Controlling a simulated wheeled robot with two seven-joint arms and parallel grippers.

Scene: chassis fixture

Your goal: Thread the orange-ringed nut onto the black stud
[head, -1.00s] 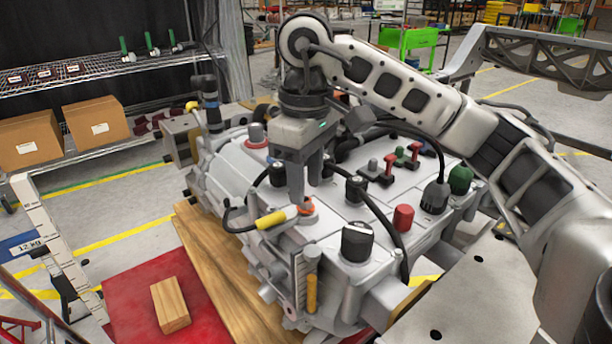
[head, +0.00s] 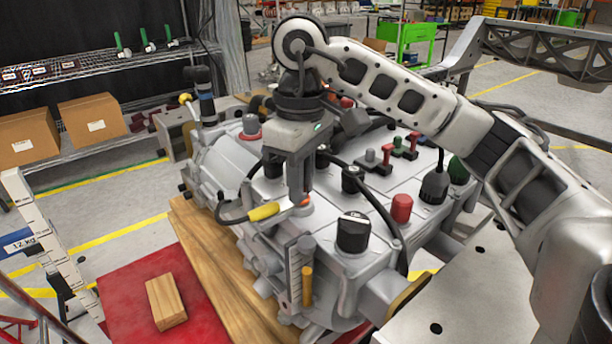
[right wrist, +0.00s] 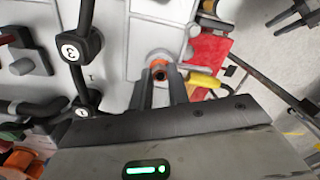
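My right gripper (head: 301,196) points straight down at the near edge of the grey casing (head: 330,205). In the right wrist view its two fingers (right wrist: 161,82) stand close on either side of the orange-ringed nut (right wrist: 159,72), which has a dark centre. The fingers look closed on it. In the head view only a sliver of the orange nut (head: 305,202) shows at the fingertips, low over a pale round boss. I cannot make out the black stud; the fingers and nut cover that spot. My left gripper is in neither current view.
A yellow-ended cable (head: 264,211) lies beside the fingertips. Black knobs (head: 353,232), a red cap (head: 401,208) and looping black cables stand on the casing. A wooden block (head: 166,302) lies on the red mat (head: 120,290). Shelves with cartons (head: 93,119) stand behind left.

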